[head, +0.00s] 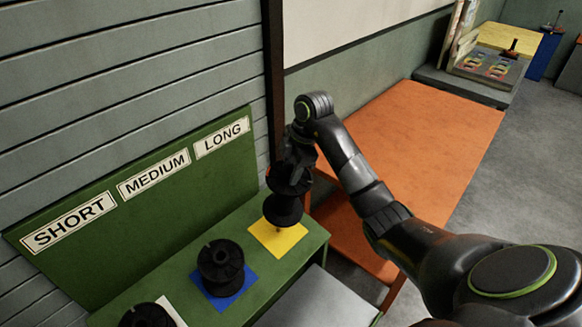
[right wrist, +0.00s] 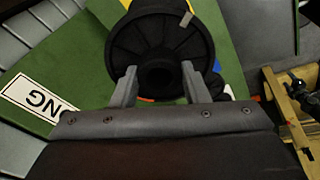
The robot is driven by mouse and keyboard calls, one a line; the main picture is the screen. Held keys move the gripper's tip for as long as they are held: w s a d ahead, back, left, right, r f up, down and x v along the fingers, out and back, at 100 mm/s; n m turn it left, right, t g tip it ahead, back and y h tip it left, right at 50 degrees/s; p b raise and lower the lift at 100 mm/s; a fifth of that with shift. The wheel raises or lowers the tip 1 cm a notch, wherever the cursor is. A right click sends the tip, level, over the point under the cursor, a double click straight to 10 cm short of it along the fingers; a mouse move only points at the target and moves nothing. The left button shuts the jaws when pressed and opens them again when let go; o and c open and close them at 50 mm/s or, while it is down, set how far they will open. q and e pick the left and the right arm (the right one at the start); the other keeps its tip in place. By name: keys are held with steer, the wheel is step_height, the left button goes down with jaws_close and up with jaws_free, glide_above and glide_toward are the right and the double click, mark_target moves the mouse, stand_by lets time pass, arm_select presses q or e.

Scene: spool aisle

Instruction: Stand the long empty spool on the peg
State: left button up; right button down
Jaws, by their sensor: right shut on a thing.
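My right gripper (head: 290,172) is shut on a long black spool (head: 283,209) and holds it upright over the yellow square (head: 262,233) below the LONG label (head: 222,137). In the right wrist view the two grey fingers (right wrist: 158,86) sit on either side of the spool's core, and the round black flange (right wrist: 165,40) shows beyond them. A small bit of the peg (head: 279,230) seems to show just under the spool. Whether the spool touches the peg I cannot tell. My left gripper is not in view.
A black spool (head: 221,262) stands on the blue square (head: 240,291) below MEDIUM. Another spool (head: 147,316) stands at the bottom edge by a white square. A green back panel (head: 110,235) rises behind. An orange table (head: 430,130) lies to the right.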

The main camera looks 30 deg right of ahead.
steer(key=shift+w+f, duration=0.15)
steer(key=shift+f, duration=0.05)
steer(key=shift+w+f, duration=0.2)
steer(key=shift+f, duration=0.1)
steer(key=b+x, duration=0.3)
steer(key=shift+s+d, duration=0.1)
steer(key=shift+d, duration=0.05)
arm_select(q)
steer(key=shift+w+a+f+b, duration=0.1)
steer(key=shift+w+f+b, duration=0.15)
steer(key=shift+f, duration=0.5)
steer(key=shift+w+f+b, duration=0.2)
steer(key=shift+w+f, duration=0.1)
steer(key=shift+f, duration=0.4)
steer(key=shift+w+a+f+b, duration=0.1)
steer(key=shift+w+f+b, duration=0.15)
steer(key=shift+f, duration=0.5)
arm_select(e)
steer(key=shift+x, duration=1.05)
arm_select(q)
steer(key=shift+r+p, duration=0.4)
arm_select(e)
steer(key=shift+d, duration=0.1)
